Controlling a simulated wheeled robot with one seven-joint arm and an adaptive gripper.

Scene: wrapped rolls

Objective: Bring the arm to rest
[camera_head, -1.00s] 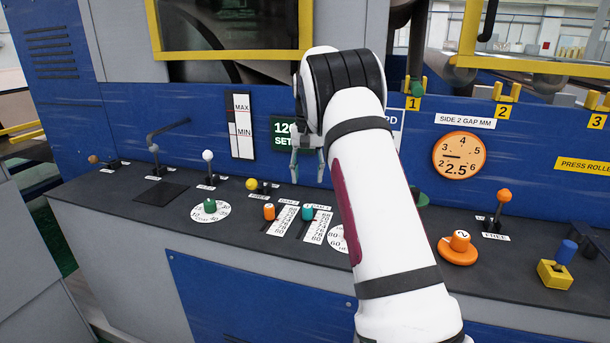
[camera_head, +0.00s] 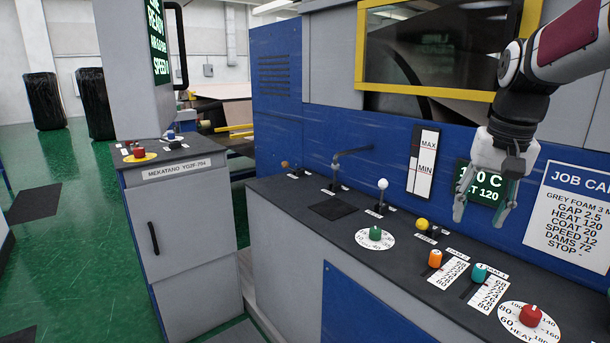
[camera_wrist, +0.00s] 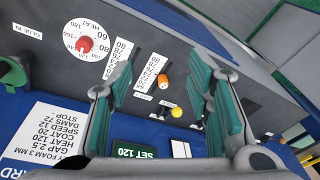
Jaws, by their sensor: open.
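My gripper (camera_head: 484,203) is at the right of the head view, pointing down in front of the blue machine face, above the black control ledge (camera_head: 385,245). Its fingers are apart with nothing between them. In the wrist view the gripper (camera_wrist: 163,95) shows two green-padded fingers spread wide. Beyond them are the slider scales, an orange knob (camera_wrist: 163,80) and a yellow knob (camera_wrist: 177,112), none touched as far as I can see. My arm comes in from the upper right of the head view.
The red heat dial (camera_head: 530,315), teal slider (camera_head: 479,271), green dial (camera_head: 375,233) and white-knobbed lever (camera_head: 382,186) stand on the ledge. The job card (camera_head: 570,215) is right of the gripper. A grey cabinet (camera_head: 190,235) stands left. Green floor (camera_head: 75,200) is open at far left.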

